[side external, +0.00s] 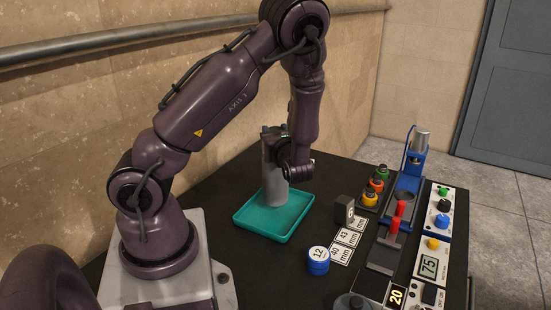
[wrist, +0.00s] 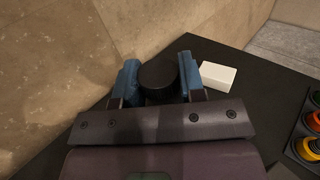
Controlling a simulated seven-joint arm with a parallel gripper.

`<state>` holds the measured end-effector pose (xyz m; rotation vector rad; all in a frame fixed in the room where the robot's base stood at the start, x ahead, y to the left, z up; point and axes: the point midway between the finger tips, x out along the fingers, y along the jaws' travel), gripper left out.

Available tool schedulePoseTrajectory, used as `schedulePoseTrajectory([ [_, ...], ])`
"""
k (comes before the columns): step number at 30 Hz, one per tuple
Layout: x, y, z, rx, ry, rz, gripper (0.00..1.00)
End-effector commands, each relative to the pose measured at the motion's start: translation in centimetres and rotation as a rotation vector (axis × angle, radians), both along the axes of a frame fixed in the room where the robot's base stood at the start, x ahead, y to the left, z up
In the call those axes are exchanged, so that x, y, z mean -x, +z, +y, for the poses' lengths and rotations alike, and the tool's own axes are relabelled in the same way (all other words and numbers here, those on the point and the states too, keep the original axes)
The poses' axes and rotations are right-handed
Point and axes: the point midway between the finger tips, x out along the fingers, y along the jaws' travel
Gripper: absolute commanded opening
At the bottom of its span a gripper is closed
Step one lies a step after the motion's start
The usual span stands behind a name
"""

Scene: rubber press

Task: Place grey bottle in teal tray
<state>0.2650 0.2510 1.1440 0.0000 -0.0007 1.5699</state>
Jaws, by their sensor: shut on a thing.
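The grey bottle (side external: 273,182) is upright in the side view, and its lower end overlaps the back part of the teal tray (side external: 262,233). I cannot tell whether its base touches the tray floor or hangs above it. My gripper (side external: 274,134) is at the top of the bottle. In the wrist view, the blue fingers of my gripper (wrist: 159,80) are shut on either side of the bottle's round black cap (wrist: 158,75). The tray does not show in the wrist view.
A white block (wrist: 218,77) lies on the dark table right of the bottle. A wall is behind.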

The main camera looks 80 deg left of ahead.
Motion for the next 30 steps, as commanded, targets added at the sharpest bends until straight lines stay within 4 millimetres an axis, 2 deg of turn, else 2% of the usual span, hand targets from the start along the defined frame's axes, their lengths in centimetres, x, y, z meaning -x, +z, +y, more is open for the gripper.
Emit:
schedulePoseTrajectory([
  [10, 0.0, -3.5, 0.1, -0.003, 0.001, 0.001, 0.00],
  [23, 0.0, -4.2, 0.0, -0.003, 0.001, -0.001, 0.00],
  [24, 0.0, -4.3, 0.0, 0.001, 0.000, -0.001, 0.41],
  [27, 0.0, -4.2, 0.0, 0.001, 0.000, -0.001, 0.62],
  [30, 0.0, -4.2, 0.0, 0.001, 0.000, -0.001, 0.62],
])
